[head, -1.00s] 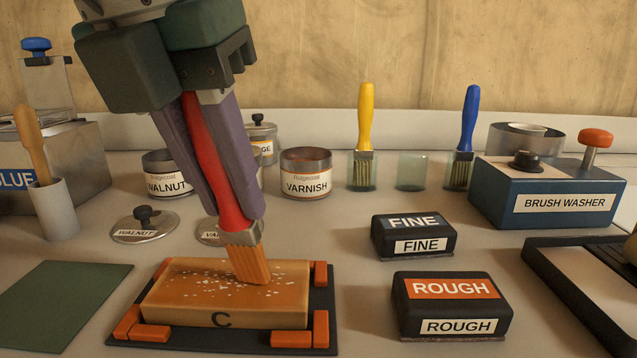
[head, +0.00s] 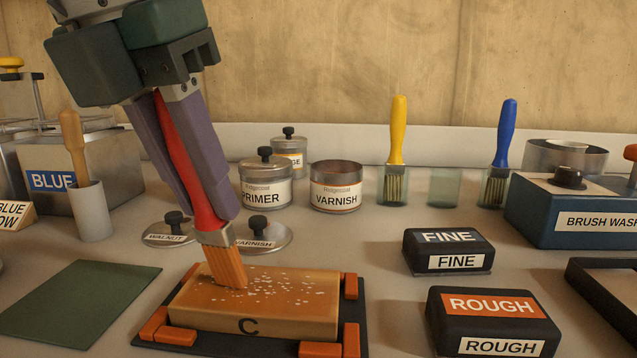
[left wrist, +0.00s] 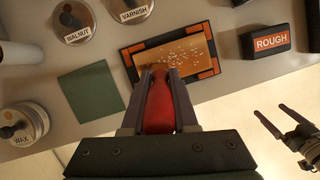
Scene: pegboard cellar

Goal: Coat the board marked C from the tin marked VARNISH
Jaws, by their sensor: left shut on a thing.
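My left gripper (head: 197,215) is shut on the red handle of a brush (head: 205,205), held tilted. Its orange bristles (head: 225,267) are at the back left of the top of board C (head: 255,325) and seem to touch it. The board's orange-brown top has several white flecks, and it lies in a dark holder (head: 362,325) with orange corner blocks. The VARNISH tin (head: 336,197) stands open behind it, its lid (head: 262,238) on the bench. In the left wrist view my right gripper (left wrist: 283,112) is open and empty, off the bench's front edge.
ROUGH (head: 488,325) and FINE (head: 447,250) blocks lie right of the board. A green mat (head: 80,300) lies left. The PRIMER tin (head: 266,185), brushes in glass jars and the BRUSH WASHER (head: 560,210) stand behind.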

